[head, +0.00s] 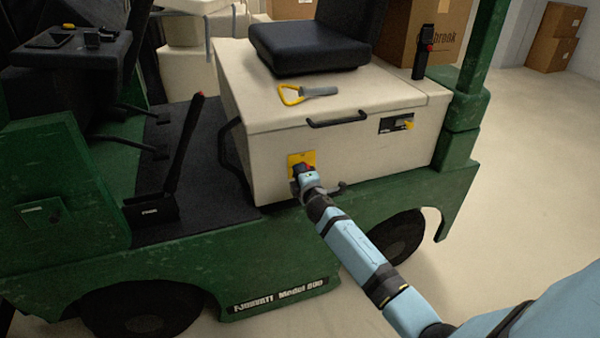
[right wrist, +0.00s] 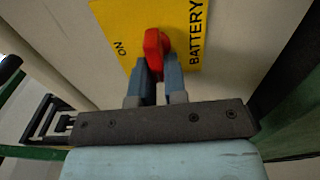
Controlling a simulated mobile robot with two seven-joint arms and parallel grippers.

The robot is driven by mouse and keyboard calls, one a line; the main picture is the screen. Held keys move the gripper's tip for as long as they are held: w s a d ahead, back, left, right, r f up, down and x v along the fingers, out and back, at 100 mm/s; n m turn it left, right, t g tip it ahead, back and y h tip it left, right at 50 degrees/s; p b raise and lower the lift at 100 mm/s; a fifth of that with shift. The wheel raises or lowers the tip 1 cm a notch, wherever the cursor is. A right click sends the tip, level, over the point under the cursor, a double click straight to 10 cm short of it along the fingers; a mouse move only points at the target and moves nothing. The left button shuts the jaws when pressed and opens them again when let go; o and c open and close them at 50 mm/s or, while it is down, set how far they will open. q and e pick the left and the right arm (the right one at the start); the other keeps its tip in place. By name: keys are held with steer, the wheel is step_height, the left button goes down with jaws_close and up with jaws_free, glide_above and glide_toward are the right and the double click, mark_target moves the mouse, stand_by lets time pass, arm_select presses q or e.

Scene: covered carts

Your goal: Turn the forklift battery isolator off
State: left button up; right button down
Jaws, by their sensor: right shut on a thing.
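The battery isolator is a red knob (right wrist: 153,46) on a yellow plate (right wrist: 108,22) that reads ON and BATTERY in the right wrist view. In the head view the yellow plate (head: 296,158) is on the side of the forklift's cream battery box (head: 265,160). My right gripper (right wrist: 158,68) is shut on the red knob, its two blue-grey fingers on either side of it. In the head view my right gripper (head: 303,173) covers most of the knob. Any OFF marking is not visible. My left gripper is not in view.
The box lid carries a black seat (head: 310,48), a yellow-handled tool (head: 305,92) and a black grab handle (head: 338,119). A small panel with a yellow part (head: 397,123) is to the right. The green forklift body (head: 230,245) runs below; bare floor (head: 540,150) is at right.

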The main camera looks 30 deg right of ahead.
steer(key=c, duration=1.2)
jaws_free()
steer(key=shift+o, duration=0.2)
arm_select(q)
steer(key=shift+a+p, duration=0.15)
steer(key=shift+p, duration=0.6)
arm_select(e)
steer(key=v, duration=1.4)
steer(key=shift+w+d+f, duration=0.1)
